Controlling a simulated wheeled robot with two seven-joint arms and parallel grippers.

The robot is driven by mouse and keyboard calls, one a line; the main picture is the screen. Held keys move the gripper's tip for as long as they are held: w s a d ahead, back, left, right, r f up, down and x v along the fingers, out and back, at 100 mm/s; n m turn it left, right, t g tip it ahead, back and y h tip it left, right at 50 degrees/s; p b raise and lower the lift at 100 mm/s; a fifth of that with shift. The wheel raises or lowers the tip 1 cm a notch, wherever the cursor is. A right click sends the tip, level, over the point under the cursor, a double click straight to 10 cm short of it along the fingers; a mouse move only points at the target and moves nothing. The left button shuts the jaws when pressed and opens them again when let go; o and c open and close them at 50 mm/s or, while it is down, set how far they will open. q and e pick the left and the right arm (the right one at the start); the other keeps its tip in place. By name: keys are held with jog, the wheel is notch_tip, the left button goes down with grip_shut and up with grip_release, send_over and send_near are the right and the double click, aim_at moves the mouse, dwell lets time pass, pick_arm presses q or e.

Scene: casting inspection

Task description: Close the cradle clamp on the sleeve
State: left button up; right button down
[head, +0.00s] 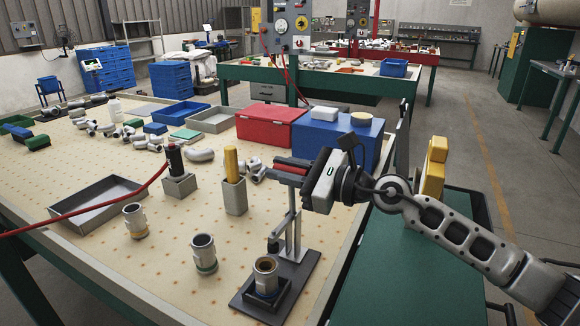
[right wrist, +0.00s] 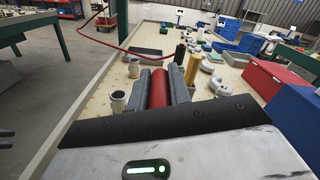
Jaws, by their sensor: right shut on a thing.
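The cradle clamp stands on a dark base plate (head: 248,305) near the front right of the table, with a grey upright post (head: 292,232). A metal sleeve (head: 265,272) stands upright in the square black cradle (head: 282,292) on that plate. My right gripper (head: 290,169) is shut on the clamp's red handle (head: 292,174), high above the plate at the post's top. In the right wrist view the red handle (right wrist: 159,88) lies between the two grey fingers. A small black pad (head: 273,245) shows beside the post, apart from the sleeve's top.
Two more sleeves (head: 135,220) (head: 204,254) stand on the table to the left. A grey block with a yellow handle (head: 235,195) and a block with a black-topped tool (head: 179,183) stand behind. Red (head: 270,126) and blue (head: 322,140) boxes are behind my gripper. A red hose (head: 95,215) crosses left.

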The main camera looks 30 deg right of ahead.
jog(key=shift+s+a+f+n, duration=0.1)
jog(key=shift+s+a+n, duration=0.2)
jog(key=shift+n, duration=0.2)
pick_arm(q)
jog(key=shift+w+r, duration=0.2)
jog(key=shift+w, duration=0.05)
pick_arm(e)
jog(key=shift+a, duration=0.1)
jog(key=c, duration=1.3)
grip_release()
jog(key=shift+s+d+f+b, duration=0.15)
jog(key=shift+s+d+b, duration=0.15)
jog(key=shift+s, duration=0.05)
pick_arm(q)
notch_tip(320, 180, down, 2)
jog(key=b, duration=0.5)
jog(key=shift+s+d+f+t, duration=0.1)
jog(key=shift+d+f+t, duration=0.1)
jog(key=shift+t, duration=0.2)
pick_arm(e)
jog(key=v, duration=1.5)
